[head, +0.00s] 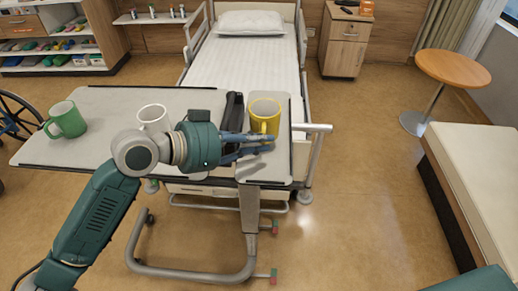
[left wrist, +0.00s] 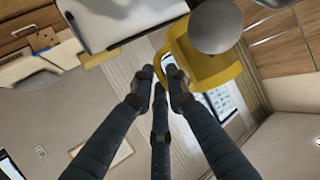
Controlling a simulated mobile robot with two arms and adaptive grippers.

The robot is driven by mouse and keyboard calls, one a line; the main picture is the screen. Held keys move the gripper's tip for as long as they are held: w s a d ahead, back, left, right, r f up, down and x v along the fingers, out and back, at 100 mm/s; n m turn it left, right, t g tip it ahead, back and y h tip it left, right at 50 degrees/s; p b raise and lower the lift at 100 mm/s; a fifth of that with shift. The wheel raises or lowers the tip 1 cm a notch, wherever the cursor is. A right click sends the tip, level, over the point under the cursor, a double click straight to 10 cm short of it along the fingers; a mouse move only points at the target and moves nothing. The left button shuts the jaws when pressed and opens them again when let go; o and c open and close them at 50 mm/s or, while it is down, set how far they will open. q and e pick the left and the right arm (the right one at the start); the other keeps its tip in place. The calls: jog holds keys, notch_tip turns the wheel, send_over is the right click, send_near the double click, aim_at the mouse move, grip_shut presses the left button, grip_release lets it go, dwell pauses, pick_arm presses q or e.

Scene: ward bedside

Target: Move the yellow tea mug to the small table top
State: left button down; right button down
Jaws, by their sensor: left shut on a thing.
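The yellow mug (head: 264,116) is upright over the small right-hand section (head: 283,168) of the overbed table. I cannot tell whether its base touches that surface. My left gripper (head: 268,143) is at the mug's near side, its fingers partly in front of it. In the left wrist view the mug (left wrist: 212,70) is at the upper right, and the left gripper's fingertips (left wrist: 162,80) are closed at its handle. My right gripper is not in view.
The large table section (head: 100,103) holds a green mug (head: 66,120) and a white mug (head: 152,116). A dark object (head: 233,115) stands beside the yellow mug. A bed (head: 245,62) is behind, and a round wooden table (head: 453,68) stands at right, its top clear.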

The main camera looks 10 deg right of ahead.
pick_arm(q)
notch_tip(320, 180, down, 3)
jog(key=shift+r, duration=0.15)
jog(key=shift+f, duration=0.5)
jog(key=c, duration=1.7)
grip_release()
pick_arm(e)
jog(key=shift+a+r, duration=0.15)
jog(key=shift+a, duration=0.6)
